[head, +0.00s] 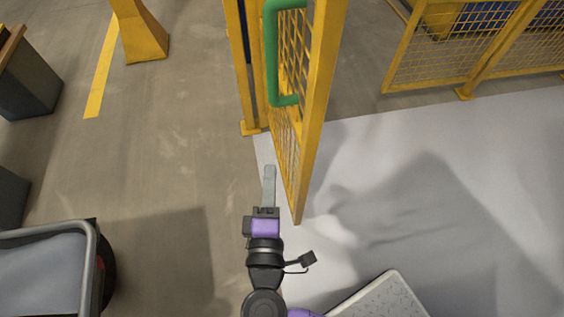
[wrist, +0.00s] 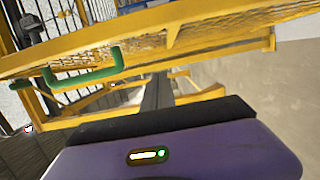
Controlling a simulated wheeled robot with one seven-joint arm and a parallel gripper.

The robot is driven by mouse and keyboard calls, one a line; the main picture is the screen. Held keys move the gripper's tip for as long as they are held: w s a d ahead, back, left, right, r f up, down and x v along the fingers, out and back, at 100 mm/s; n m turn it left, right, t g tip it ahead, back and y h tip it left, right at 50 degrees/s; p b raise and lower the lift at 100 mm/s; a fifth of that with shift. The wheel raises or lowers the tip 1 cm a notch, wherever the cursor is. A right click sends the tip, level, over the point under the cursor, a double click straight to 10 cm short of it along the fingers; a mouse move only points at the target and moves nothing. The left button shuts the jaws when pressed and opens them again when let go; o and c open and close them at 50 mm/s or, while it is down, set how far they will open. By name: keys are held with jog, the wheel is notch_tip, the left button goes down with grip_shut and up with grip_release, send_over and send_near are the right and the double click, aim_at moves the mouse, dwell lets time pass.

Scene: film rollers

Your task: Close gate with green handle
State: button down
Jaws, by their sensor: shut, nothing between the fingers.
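The yellow mesh gate (head: 314,120) stands swung open toward me in the head view, its free edge nearest me. Its green handle (head: 270,60) is a bracket on the left face, high up and beyond my gripper. My gripper (head: 269,172) is shut and empty, low on the left side of the gate, close beside its near bottom part. I cannot tell whether it touches the gate. In the wrist view the gate (wrist: 220,25) crosses the upper picture, with the green handle (wrist: 82,78) at left and the gripper fingers (wrist: 157,92) in the middle.
A yellow fence (head: 480,55) runs at the back right. A grey cart (head: 45,265) is at the lower left, and a textured light panel (head: 378,298) at the bottom right. A yellow post base (head: 142,35) stands at the upper left. The floor left of the gate is largely clear.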

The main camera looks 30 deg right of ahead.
jog(key=w+d, duration=0.6)
jog(key=d, duration=0.2)
jog(key=shift+w+d+b, duration=0.35)
jog(key=shift+w+d, duration=0.05)
jog(key=shift+d, duration=0.1)
